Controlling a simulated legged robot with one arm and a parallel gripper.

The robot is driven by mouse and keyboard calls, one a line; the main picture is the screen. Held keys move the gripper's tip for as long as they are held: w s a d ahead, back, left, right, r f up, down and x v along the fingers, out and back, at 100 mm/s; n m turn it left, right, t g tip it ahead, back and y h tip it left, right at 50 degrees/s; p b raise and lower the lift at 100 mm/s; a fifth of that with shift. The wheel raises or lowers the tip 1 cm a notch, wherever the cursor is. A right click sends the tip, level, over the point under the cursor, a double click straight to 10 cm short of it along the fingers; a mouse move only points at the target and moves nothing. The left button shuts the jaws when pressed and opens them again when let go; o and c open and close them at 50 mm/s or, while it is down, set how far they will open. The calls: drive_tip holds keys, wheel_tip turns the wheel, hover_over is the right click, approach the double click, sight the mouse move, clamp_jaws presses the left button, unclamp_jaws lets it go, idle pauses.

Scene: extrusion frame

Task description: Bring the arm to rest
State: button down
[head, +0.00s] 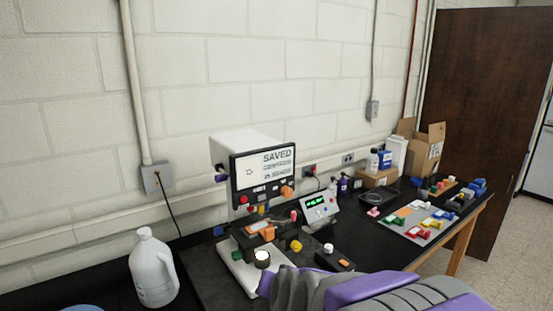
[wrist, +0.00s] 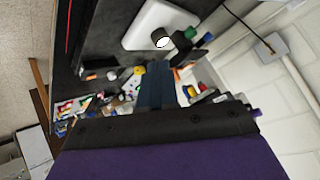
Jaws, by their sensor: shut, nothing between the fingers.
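My arm (head: 400,290), purple and grey, reaches in from the lower right of the head view, low over the front of the black bench. Its end lies just right of the white base of the machine (head: 262,165); the fingertips are hard to make out there. In the wrist view my gripper (wrist: 157,82) shows as dark fingers close together, shut and empty. The machine's screen (head: 268,165) reads "SAVED".
A white jug (head: 153,268) stands left of the machine. A small device with a green display (head: 320,208) stands to its right. Farther right are a tray of coloured parts (head: 418,220), a black tray (head: 378,196) and an open cardboard box (head: 425,148). A block wall runs behind.

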drive_tip(key=s+d+f+g+h, duration=0.1)
drive_tip(key=s+d, duration=0.4)
drive_tip(key=s, duration=0.6)
drive_tip(key=s+d+f+n+g+h+b, duration=0.1)
drive_tip(key=s+d+f+g, duration=0.2)
drive_tip(key=s+g, duration=0.3)
drive_tip(key=s+d+f+n+g, duration=0.1)
drive_tip(key=s+d+g, duration=0.3)
drive_tip(key=s, duration=1.3)
drive_tip(key=d+f, duration=0.1)
drive_tip(key=d, duration=0.1)
drive_tip(key=shift+d+h, duration=0.3)
drive_tip(key=shift+h, duration=0.1)
drive_tip(key=shift+w, duration=0.1)
